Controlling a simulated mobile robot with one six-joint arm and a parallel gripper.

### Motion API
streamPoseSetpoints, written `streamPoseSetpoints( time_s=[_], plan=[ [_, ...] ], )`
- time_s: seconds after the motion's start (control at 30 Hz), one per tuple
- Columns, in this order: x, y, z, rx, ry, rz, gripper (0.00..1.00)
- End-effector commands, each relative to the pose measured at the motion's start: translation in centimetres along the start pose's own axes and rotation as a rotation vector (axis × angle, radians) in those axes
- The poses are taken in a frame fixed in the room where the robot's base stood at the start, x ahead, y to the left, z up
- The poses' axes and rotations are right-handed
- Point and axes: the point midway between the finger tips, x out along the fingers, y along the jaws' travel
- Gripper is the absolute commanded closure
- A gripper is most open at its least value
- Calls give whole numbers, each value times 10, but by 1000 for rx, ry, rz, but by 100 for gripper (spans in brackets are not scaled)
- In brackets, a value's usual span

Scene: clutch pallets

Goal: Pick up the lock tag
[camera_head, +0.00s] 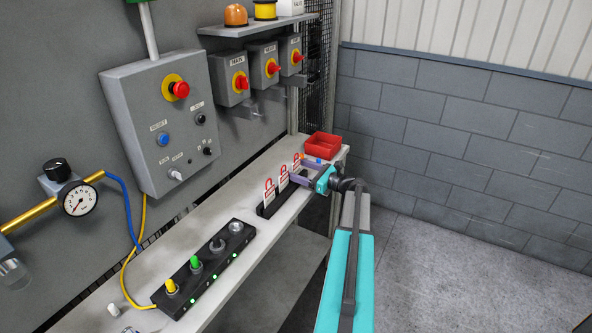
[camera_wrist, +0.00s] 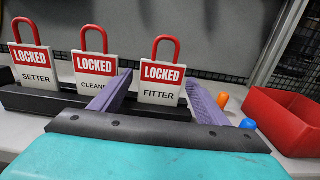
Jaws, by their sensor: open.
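Three lock tags stand upright in a row in a black holder (camera_wrist: 30,99) on the bench. Each is white with a red "LOCKED" band and a red shackle. The left one reads SETTER (camera_wrist: 36,73), the middle one reads CLEAN with its end hidden by a finger (camera_wrist: 88,68), and the right one reads FITTER (camera_wrist: 161,83). In the head view the tags (camera_head: 269,192) stand near the far end of the bench. My gripper (camera_wrist: 158,93) is open and empty. In the wrist view its purple fingers stand on either side of the FITTER tag, which looks to be beyond them; contact cannot be told.
A red bin (camera_head: 322,146) stands at the bench's far end, right of the fingers in the wrist view. An orange piece (camera_wrist: 223,99) and a blue piece (camera_wrist: 248,124) lie beside it. A black strip with knobs (camera_head: 205,268) lies nearer on the bench (camera_head: 228,205).

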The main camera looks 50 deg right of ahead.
Motion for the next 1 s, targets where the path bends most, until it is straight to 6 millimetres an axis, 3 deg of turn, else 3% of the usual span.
streamPoseSetpoints(
  time_s=[0.43,0.7,1.0],
  plan=[
    [-1,0,0,0,0,-1,31],
    [-1,0,0,0,0,-1,75],
    [-1,-1,1,0,0,-2,75]
  ],
)
